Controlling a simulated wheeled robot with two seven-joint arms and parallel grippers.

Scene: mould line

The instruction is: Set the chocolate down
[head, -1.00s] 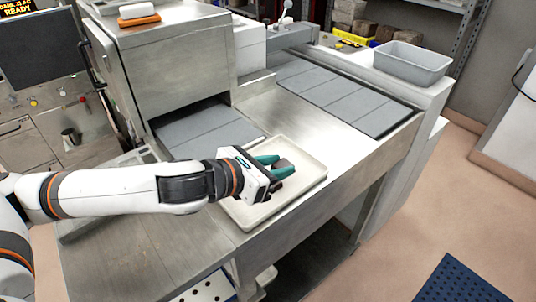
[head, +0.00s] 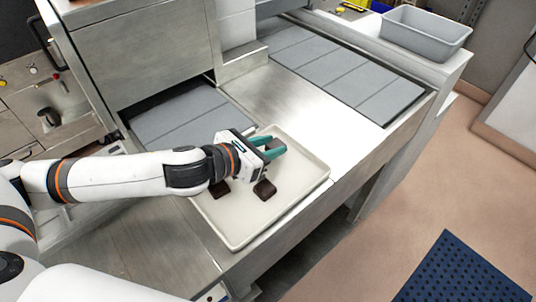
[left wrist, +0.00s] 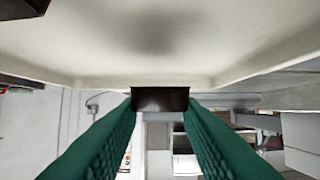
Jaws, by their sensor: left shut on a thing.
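My left gripper (head: 272,148) reaches over the cream tray (head: 312,186) on the steel table, its teal fingers shut on a dark brown chocolate (left wrist: 160,99). In the left wrist view the chocolate sits between the two fingertips, close to the tray's pale surface; whether it touches the tray I cannot tell. Two more dark chocolates lie on the tray: one (head: 264,190) just below the gripper, the other (head: 220,188) to its left, partly hidden by my arm. A dark piece (left wrist: 22,8) shows at the wrist view's top left corner. My right gripper is not in view.
Grey plates (head: 345,72) lie on the line behind the tray, and more (head: 185,122) lead under the steel housing (head: 145,55). A grey bin (head: 425,38) stands at the back right. The tray's right part is bare.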

